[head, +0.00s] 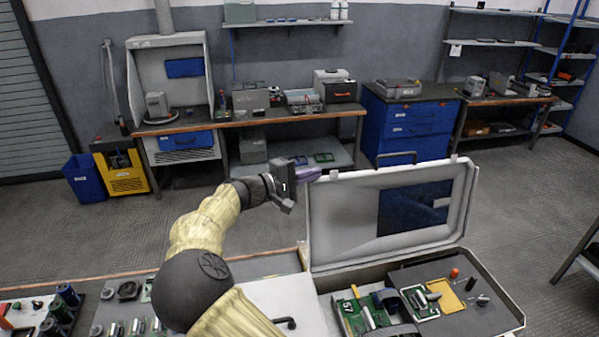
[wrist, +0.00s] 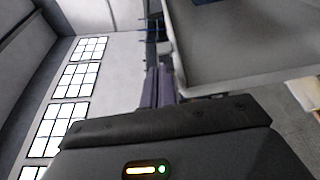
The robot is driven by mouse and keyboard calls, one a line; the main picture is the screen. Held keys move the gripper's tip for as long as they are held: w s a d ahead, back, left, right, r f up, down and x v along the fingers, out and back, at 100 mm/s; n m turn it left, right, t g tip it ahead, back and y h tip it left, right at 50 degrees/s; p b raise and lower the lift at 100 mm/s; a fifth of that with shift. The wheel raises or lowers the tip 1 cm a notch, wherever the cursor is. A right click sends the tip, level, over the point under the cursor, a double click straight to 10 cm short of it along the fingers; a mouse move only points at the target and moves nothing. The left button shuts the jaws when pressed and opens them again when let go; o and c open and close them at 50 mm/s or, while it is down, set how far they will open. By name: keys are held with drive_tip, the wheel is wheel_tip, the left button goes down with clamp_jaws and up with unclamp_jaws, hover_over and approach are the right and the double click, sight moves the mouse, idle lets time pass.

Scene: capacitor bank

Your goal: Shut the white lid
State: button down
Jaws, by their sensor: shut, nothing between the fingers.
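The white lid (head: 345,221) stands open, close to upright, on the back edge of its case (head: 497,284) in the head view. A dark blue panel is on its inner face, and a dark handle shows at its top edge. My gripper (head: 308,175) is shut and empty, at the lid's upper left corner. In the wrist view the shut fingers (wrist: 158,84) are beside the lid's edge (wrist: 235,70). I cannot tell whether they touch it.
The open case holds a green circuit board (head: 358,313) and small parts. Capacitors (head: 68,295) and other parts lie on the bench at the lower left. A workbench (head: 270,118) and blue drawers (head: 412,128) stand at the back, with open floor before them.

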sight(324, 176)
drive_tip(key=p+x, duration=0.1)
drive_tip(key=x, duration=0.2)
drive_tip(key=shift+w+d, duration=0.25)
drive_tip(key=shift+w, duration=0.1)
drive_tip(key=shift+w+d+f, duration=0.1)
drive_tip(key=shift+w+d, duration=0.05)
drive_tip(key=shift+d, duration=0.05)
drive_tip(key=shift+d, duration=0.1)
